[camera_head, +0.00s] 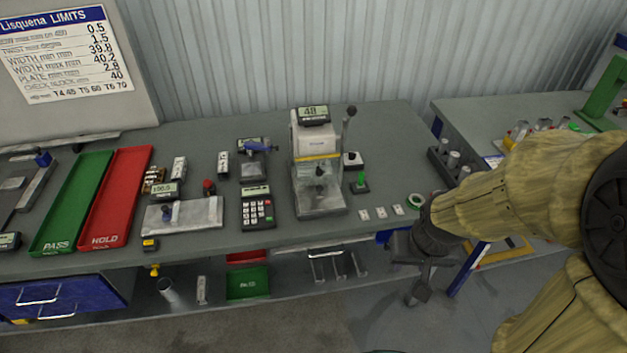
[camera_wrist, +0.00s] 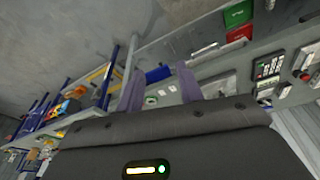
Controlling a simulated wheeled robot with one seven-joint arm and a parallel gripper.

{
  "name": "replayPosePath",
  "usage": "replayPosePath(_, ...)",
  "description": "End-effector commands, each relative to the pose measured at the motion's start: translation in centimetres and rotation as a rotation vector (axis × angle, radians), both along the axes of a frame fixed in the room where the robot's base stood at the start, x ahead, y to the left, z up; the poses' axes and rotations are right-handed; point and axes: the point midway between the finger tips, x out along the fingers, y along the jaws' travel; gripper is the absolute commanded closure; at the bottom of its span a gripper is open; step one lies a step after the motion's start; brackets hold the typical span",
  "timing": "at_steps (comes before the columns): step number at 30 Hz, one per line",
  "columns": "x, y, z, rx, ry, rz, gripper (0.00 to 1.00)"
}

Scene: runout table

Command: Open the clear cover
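The bench tester (camera_head: 312,135) stands on the grey bench, with a display reading 48 on top and a lever on its right. What looks like the clear cover (camera_head: 319,182) is at its lower front, below a yellow stripe, and appears down; its edges are faint. My gripper (camera_head: 408,262) is at the bench's front edge, right of the tester and apart from it. In the wrist view its two purple-grey fingers (camera_wrist: 160,84) stand apart with nothing held between them. I cannot make out the cover clearly in the wrist view.
A keypad (camera_head: 257,208) is left of the tester. Green (camera_head: 75,200) and red (camera_head: 118,195) trays lie farther left. A second bench (camera_head: 470,112) stands right.

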Motion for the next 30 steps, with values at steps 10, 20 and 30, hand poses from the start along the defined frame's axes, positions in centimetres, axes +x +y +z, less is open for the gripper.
replayPosePath(10,1.1,0.4,-1.1,0.000,-0.037,0.012,0.55)
replayPosePath(20,9.6,4.4,-7.5,0.041,-0.356,0.106,0.55)
replayPosePath(30,16.8,10.5,-12.2,0.165,-0.764,0.167,0.55)
